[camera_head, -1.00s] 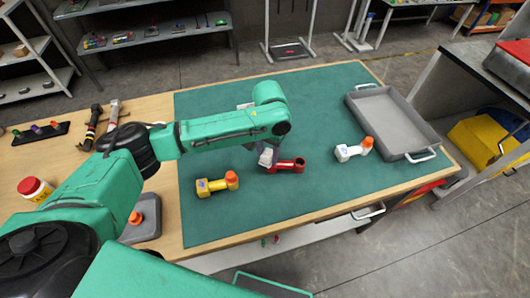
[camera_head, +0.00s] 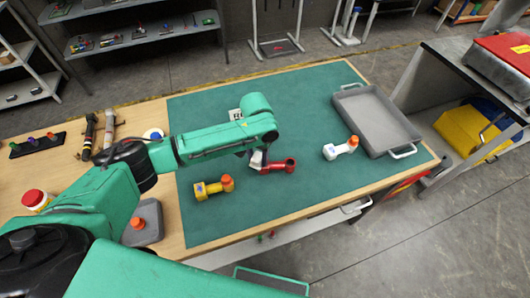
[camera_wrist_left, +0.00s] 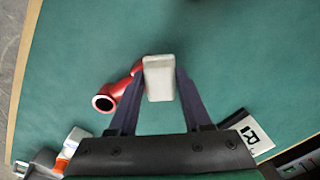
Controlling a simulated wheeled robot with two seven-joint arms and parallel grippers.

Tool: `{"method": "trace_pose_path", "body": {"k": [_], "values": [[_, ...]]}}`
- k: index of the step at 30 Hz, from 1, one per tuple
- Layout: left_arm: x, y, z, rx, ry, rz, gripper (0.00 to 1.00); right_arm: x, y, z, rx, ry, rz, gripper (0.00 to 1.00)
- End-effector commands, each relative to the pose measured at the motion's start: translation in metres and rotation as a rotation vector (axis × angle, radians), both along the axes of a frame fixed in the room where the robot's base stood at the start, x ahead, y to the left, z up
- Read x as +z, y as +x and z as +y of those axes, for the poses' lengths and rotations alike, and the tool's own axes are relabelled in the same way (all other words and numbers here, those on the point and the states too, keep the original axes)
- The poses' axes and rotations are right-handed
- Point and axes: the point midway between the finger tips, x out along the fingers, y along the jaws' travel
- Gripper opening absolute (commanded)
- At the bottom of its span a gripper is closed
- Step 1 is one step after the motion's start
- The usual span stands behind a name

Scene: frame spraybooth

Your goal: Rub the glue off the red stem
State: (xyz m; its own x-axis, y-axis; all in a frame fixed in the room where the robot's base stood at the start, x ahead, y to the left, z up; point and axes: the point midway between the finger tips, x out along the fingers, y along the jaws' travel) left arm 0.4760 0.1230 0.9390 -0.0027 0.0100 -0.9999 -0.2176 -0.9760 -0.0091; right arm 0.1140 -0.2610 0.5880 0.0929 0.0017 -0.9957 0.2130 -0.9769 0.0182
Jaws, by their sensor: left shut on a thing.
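The red stem (camera_head: 278,166) lies on the green mat (camera_head: 215,227), with its open round end to the right in the head view. The wrist view shows its hollow end (camera_wrist_left: 104,103) left of my gripper. My left gripper (camera_head: 259,156) is shut on a pale block (camera_wrist_left: 158,78), held between both fingers. The block is over or against the stem's far end and hides part of it; I cannot tell whether they touch. Glue cannot be made out. A yellow stem (camera_head: 210,188) and a white stem (camera_head: 338,149), both with orange ends, lie nearby. My right gripper is not in view.
A grey tray (camera_head: 409,150) stands at the mat's right. A white box with black marks (camera_head: 235,114) is behind my left forearm. A grey box with an orange knob (camera_head: 150,208), a red-lidded jar (camera_head: 35,199) and tools are at left. The front mat is clear.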

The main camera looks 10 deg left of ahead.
Motion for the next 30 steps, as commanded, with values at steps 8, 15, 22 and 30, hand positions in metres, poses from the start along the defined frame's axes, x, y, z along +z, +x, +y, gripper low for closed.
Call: {"method": "trace_pose_path", "body": {"k": [8, 15, 22, 30], "values": [[0.0, -0.001, 0.0, 0.0, 0.0, 0.002, 0.04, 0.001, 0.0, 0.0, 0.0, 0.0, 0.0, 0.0], [0.027, -0.001, 0.0, 0.0, -0.002, 0.002, 0.04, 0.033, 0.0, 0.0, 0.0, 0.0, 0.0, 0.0], [0.049, 0.0, 0.0, -0.001, -0.002, -0.002, 0.04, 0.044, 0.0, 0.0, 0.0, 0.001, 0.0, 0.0], [0.06, 0.0, 0.0, 0.0, -0.001, 0.0, 0.04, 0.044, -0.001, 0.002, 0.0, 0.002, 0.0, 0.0]]}}
